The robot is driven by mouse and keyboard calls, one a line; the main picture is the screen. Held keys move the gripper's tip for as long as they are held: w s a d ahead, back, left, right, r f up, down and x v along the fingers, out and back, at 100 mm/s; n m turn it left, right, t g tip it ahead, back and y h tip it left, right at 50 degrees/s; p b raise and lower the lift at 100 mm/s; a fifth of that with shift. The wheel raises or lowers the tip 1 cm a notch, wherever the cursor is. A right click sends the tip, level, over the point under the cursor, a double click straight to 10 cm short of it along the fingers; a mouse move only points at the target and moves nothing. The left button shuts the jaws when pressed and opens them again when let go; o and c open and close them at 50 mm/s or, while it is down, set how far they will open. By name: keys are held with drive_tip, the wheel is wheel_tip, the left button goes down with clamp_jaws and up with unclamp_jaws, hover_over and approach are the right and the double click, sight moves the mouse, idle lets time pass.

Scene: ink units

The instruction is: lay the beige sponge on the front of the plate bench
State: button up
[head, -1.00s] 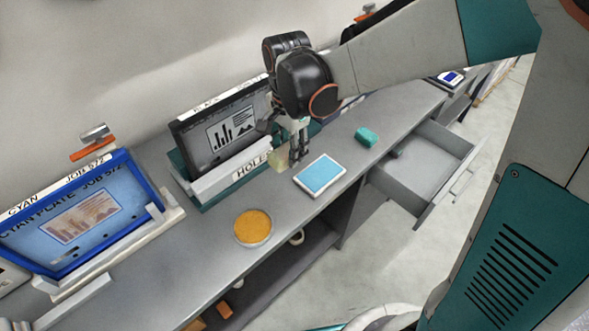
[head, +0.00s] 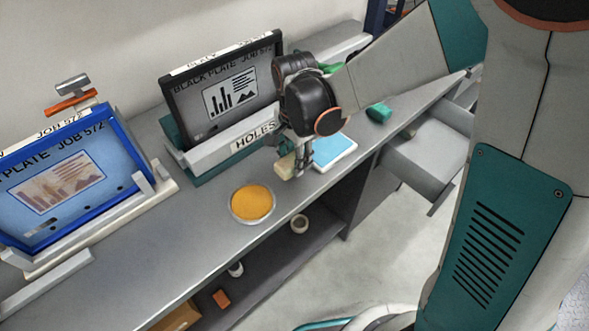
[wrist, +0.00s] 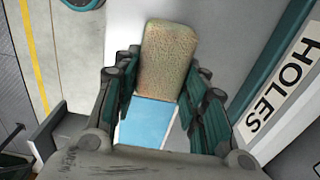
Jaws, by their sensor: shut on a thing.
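The beige sponge (wrist: 167,60) is between the fingers of my gripper (wrist: 163,92), which is shut on it. In the head view the sponge (head: 287,163) shows at the tips of my gripper (head: 295,165), just above the bench or touching it; I cannot tell which. The plate bench (head: 150,240) is the long grey top, and its front edge runs below my gripper. The sponge is in front of the holder marked HOLES and left of a blue pad.
A blue pad with a white rim (head: 334,150) and a green block (head: 379,113) lie to the right. A dish of orange stuff (head: 252,203) lies to the left. The black plate (head: 225,90) and blue-framed plate (head: 60,185) stand behind. A drawer (head: 430,155) hangs open at right.

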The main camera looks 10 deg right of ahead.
wheel_tip(320, 180, down, 4)
drive_tip(key=b, duration=0.2)
drive_tip(key=shift+b, duration=0.4)
drive_tip(key=o, duration=0.9)
drive_tip(key=shift+o, duration=0.2)
drive_tip(key=shift+r, duration=0.15)
wheel_tip(320, 180, up, 12)
drive_tip(key=p, duration=0.4)
